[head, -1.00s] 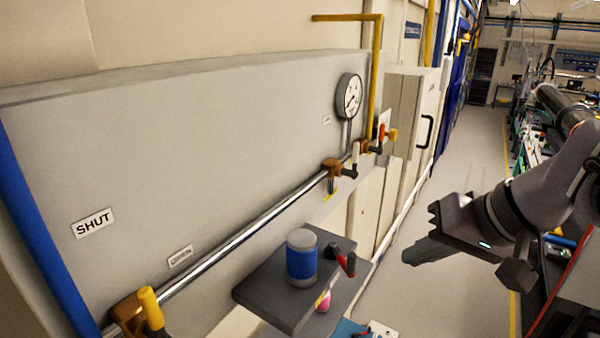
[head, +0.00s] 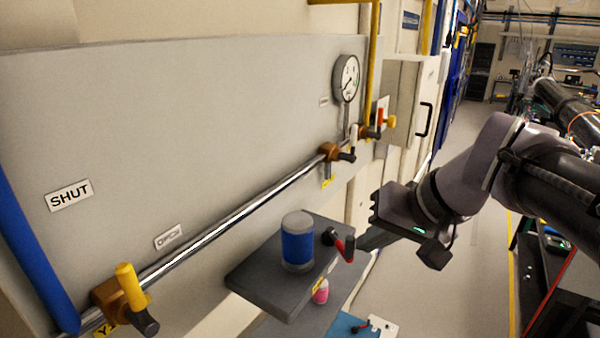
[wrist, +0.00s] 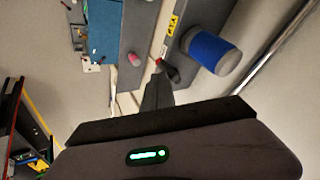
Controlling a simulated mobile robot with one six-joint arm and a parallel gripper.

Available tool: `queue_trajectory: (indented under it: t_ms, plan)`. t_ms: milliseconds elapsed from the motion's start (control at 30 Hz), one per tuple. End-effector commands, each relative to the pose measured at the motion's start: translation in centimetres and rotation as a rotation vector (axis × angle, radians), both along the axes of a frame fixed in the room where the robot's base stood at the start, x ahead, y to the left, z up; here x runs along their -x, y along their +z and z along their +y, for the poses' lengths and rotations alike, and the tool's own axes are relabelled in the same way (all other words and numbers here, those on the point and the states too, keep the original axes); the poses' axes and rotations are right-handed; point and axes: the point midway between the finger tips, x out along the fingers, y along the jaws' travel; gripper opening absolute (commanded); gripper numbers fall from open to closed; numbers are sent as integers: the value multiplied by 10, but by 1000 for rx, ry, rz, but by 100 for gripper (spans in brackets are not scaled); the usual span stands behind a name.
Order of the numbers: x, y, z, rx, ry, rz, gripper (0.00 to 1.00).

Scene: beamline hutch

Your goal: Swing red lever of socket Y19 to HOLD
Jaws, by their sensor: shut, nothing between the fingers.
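A small red lever (head: 349,248) with black ends sits at the right edge of a dark grey block (head: 265,289) that carries a blue cylinder with a grey top (head: 298,243). No HOLD mark is legible. My gripper (head: 362,242) is shut and empty, its tip close to the lever's right side; I cannot tell if they touch. In the wrist view the lever (wrist: 158,62) shows just beyond the fingertips (wrist: 158,78), partly hidden.
A steel pipe (head: 240,214) runs along the grey panel, with a yellow-handled valve (head: 128,286) at lower left and another valve (head: 331,152) beyond. A gauge (head: 346,78) and a SHUT sign (head: 69,195) are on the panel. A pink object (head: 320,292) is below the block. Open floor (head: 420,290) lies right.

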Motion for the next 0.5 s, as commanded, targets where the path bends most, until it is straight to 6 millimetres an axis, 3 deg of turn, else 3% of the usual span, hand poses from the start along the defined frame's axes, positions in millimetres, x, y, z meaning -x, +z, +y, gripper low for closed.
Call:
queue_trajectory:
  t_ms: [200, 500]
  plan:
    - [2, -4, 15, -2, 2, 2, 0]
    - [1, -1, 15, -6, 2, 3, 0]
